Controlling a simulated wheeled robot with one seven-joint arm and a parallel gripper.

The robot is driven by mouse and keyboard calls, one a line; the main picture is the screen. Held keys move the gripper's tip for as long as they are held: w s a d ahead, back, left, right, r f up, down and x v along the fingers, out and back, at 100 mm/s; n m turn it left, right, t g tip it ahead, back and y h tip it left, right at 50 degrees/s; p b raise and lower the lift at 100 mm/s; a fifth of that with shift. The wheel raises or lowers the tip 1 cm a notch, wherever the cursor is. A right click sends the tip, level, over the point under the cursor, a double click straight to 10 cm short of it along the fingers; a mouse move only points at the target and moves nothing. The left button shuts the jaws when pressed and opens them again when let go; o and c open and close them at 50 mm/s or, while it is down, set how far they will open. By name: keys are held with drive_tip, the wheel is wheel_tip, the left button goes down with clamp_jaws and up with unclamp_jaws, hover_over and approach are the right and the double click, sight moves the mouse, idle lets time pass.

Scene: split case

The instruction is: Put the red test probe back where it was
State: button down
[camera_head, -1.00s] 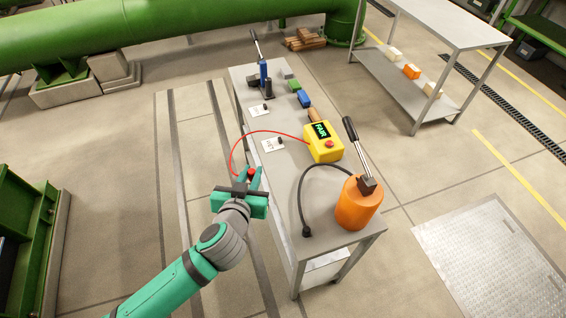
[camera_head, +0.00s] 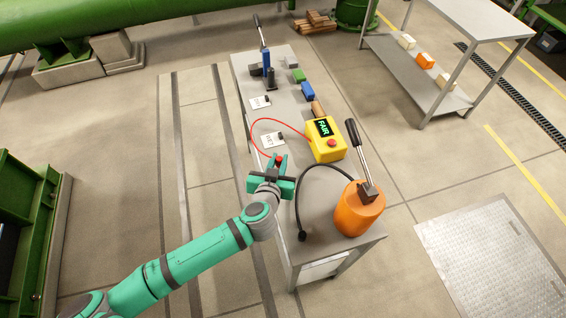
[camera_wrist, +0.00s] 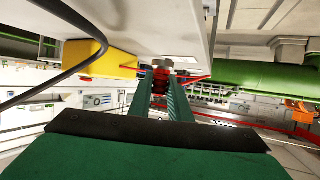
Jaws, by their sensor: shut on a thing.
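My gripper (camera_head: 278,162) is shut on the red test probe (camera_head: 279,158), beside the left long edge of the grey bench (camera_head: 318,182). In the wrist view the red probe (camera_wrist: 161,80) sits between the fingertips, with a silvery round part at its far end. A red cable (camera_head: 252,133) loops from the probe to the yellow tester box (camera_head: 325,150), which has a lit green display and a red button. The probe's former place cannot be made out.
White cards (camera_head: 272,139) lie along the left edge. A grey shelf stands right.

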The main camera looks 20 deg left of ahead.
sight(279, 167)
drive_tip(key=shift+w+d+f, duration=0.1)
drive_tip(key=shift+w+f, duration=0.05)
drive_tip(key=shift+f, duration=1.35)
drive_tip(key=shift+d, duration=0.1)
drive_tip(key=c, duration=1.6)
unclamp_jaws()
drive_tip(key=shift+f, duration=0.1)
drive_tip(key=shift+c, duration=0.2)
